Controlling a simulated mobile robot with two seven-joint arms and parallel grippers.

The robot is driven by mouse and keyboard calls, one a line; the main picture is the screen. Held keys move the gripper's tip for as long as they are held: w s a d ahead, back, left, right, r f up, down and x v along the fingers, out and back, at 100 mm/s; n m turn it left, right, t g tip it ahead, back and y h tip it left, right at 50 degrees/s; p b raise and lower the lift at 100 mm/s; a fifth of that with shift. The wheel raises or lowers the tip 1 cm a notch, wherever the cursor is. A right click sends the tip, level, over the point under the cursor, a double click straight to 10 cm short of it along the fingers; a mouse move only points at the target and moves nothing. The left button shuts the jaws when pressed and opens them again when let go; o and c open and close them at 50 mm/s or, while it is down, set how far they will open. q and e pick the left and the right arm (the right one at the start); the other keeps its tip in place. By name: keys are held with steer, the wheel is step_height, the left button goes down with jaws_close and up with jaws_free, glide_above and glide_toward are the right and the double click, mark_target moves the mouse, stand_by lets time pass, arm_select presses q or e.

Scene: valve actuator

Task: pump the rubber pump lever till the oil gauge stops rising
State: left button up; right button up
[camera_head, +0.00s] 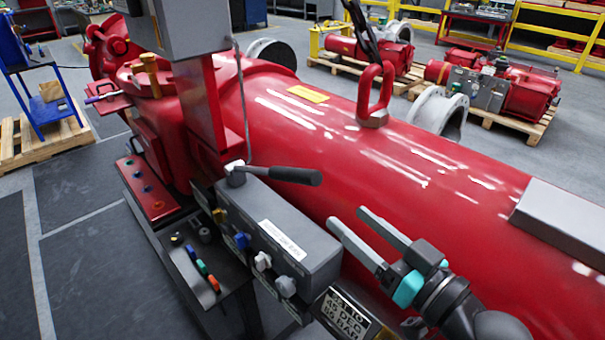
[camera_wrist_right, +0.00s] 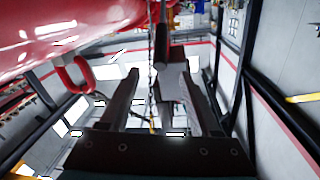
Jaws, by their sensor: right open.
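The pump lever (camera_head: 292,175) has a dark rubber grip and sticks out nearly level to the right from a pivot on top of a grey valve block (camera_head: 285,235). My right gripper (camera_head: 345,213) is open and empty, to the right of and below the lever's free end, apart from it in the head view. In the right wrist view the dark lever (camera_wrist_right: 161,42) points down from the top, its end in line with the gap between the open fingers (camera_wrist_right: 160,72). I cannot make out the oil gauge. My left gripper is not in view.
A big red cylinder (camera_head: 420,165) with a red lifting ring (camera_head: 375,95) lies behind the lever. A red post (camera_head: 205,105) carries a grey box (camera_head: 190,22) left of it. Coloured levers (camera_head: 203,268) and knobs sit in front. Free air lies between gripper and lever.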

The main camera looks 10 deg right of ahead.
mark_target(297, 176)
steer(key=p+x, duration=0.2)
steer(key=x, duration=1.3)
steer(key=shift+s+f, duration=0.1)
jaws_close()
stand_by(1.1)
